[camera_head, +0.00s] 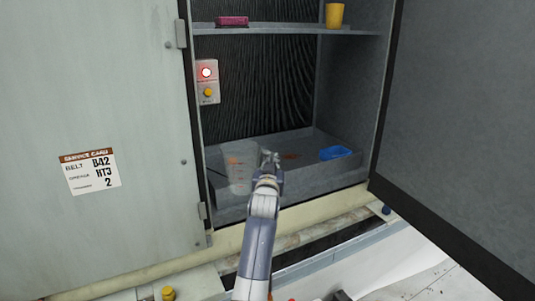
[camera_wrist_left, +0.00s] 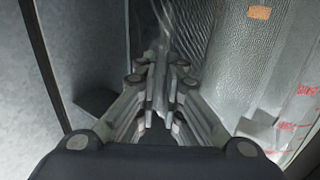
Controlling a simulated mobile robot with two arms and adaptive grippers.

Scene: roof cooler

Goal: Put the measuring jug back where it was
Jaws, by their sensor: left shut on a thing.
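The measuring jug (camera_head: 238,172) is clear, with faint reddish marks. In the head view it appears upright at the left front of the cooler's lower compartment, over the grey tray (camera_head: 300,182). Whether its base touches the tray is unclear. My left gripper (camera_head: 268,160) is at the jug's right side, shut on it. In the left wrist view the fingers (camera_wrist_left: 160,95) are close together, and the jug's clear wall with red marks (camera_wrist_left: 300,100) shows at the right. The gripped part is hard to make out. My right gripper is not in view.
A blue scoop-like item (camera_head: 335,153) lies to the right in the tray. A shelf (camera_head: 285,31) above holds a dark red item (camera_head: 232,21) and a yellow cup (camera_head: 334,15). A switch box (camera_head: 207,81) with a lit red lamp is behind. The open door (camera_head: 460,120) stands at right.

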